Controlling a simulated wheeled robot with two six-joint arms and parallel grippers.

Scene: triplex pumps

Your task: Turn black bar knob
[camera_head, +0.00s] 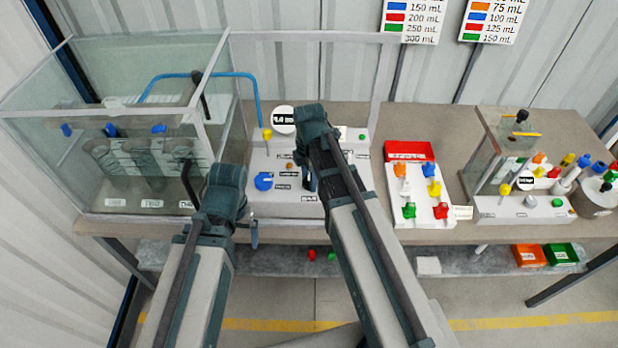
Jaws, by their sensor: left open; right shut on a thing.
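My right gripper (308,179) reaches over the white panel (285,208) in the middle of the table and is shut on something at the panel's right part. The thing in its jaws looks dark and fits the black bar knob, but the gripper and arm cover it, so its shape and angle cannot be told. My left gripper (222,206) is open and empty in front of the glass tank, left of the panel and apart from it. A blue knob (264,181) sits on the panel, left of my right gripper.
A glass tank (120,110) with beakers stands at the left. A yellow-topped lever (267,135) and a round gauge label (283,119) are at the panel's back. A white board with coloured knobs (422,195) lies right of my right arm. Another rig (525,205) stands further right.

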